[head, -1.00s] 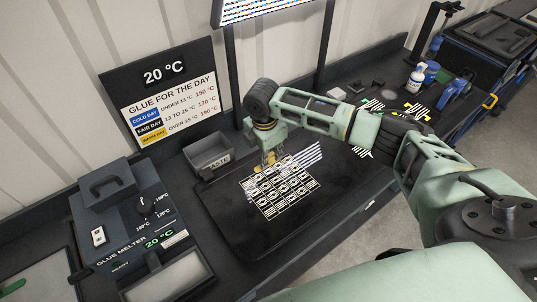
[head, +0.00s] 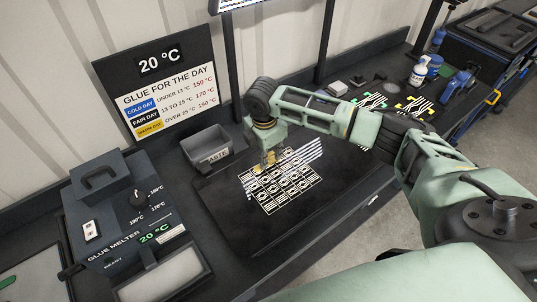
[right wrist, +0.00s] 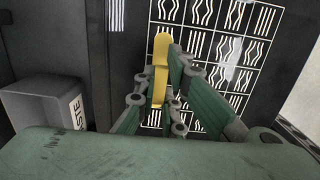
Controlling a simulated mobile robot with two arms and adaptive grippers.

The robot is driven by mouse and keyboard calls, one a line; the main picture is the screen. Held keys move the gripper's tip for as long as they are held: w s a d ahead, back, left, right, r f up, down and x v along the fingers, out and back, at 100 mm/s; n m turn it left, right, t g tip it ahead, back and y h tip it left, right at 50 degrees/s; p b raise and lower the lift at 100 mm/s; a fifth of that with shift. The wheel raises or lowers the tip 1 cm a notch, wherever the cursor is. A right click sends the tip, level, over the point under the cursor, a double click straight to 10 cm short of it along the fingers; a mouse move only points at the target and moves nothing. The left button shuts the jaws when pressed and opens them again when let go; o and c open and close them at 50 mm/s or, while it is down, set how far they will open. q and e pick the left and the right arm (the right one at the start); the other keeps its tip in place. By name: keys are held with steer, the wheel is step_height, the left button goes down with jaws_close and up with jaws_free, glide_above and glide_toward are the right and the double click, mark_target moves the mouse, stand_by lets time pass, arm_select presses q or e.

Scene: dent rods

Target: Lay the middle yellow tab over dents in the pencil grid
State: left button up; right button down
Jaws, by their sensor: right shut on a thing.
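My right gripper (head: 268,160) is over the far left part of the pencil grid (head: 284,193), which lies on a dark board. In the right wrist view, its fingers (right wrist: 165,100) are shut on a yellow tab (right wrist: 162,50), a narrow piece with a rounded wider end. The tab lies in line with the grid's left columns (right wrist: 196,48). Cells of the grid hold straight or wavy line patterns. Whether the tab touches the surface I cannot tell. The fingers hide part of the tab and the cells behind it. My left gripper is not in view.
A grey waste bin (head: 209,146) stands left of the gripper and shows in the wrist view (right wrist: 45,103). A glue melter (head: 128,215) reading 20 °C is at left. Striped pieces (head: 412,104), bottles (head: 418,74) and a blue tool (head: 457,83) stand at far right.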

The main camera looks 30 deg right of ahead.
steer(key=shift+f, duration=0.4)
steer(key=c, duration=1.8)
jaws_free()
steer(key=shift+o, duration=0.2)
